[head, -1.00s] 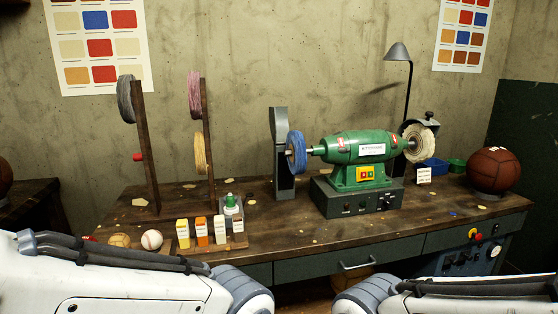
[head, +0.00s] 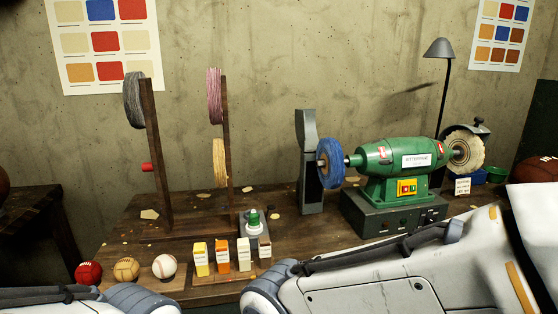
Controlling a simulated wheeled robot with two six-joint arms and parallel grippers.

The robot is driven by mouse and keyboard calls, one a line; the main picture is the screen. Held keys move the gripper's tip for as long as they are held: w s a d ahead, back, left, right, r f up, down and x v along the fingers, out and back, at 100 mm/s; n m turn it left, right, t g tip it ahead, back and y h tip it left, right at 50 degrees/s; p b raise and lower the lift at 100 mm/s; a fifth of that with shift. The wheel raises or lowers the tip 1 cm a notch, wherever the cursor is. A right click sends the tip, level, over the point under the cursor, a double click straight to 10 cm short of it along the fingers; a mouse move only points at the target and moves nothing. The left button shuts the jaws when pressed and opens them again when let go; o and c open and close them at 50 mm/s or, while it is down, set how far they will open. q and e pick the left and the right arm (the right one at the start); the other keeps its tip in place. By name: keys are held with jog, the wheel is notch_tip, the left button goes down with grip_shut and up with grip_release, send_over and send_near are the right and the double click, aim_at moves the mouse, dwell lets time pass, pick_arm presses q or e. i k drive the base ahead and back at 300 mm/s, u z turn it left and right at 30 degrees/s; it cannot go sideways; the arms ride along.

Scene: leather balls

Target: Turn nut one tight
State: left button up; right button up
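The green buffing machine (head: 408,160) stands on its dark base (head: 395,216) on the workbench. A blue wheel (head: 331,163) is on its left spindle and a cream cloth wheel (head: 464,151) on its right. I cannot make out which part is nut one; any nut at the wheels is too small or hidden to tell. My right arm reaches across the lower right, in front of the bench. My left arm shows only at the lower left edge. Both grippers are outside the picture.
A red ball (head: 88,272), a tan ball (head: 126,269) and a white baseball (head: 164,266) lie at the bench's front left. Several small blocks, including a yellow one (head: 201,259), stand beside them. Wooden posts with thread spools and a lamp (head: 440,48) rise behind.

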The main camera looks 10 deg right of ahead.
aim_at(320, 163)
jog(key=z, duration=0.4)
jog(key=i, duration=0.85)
jog(key=z, duration=0.8)
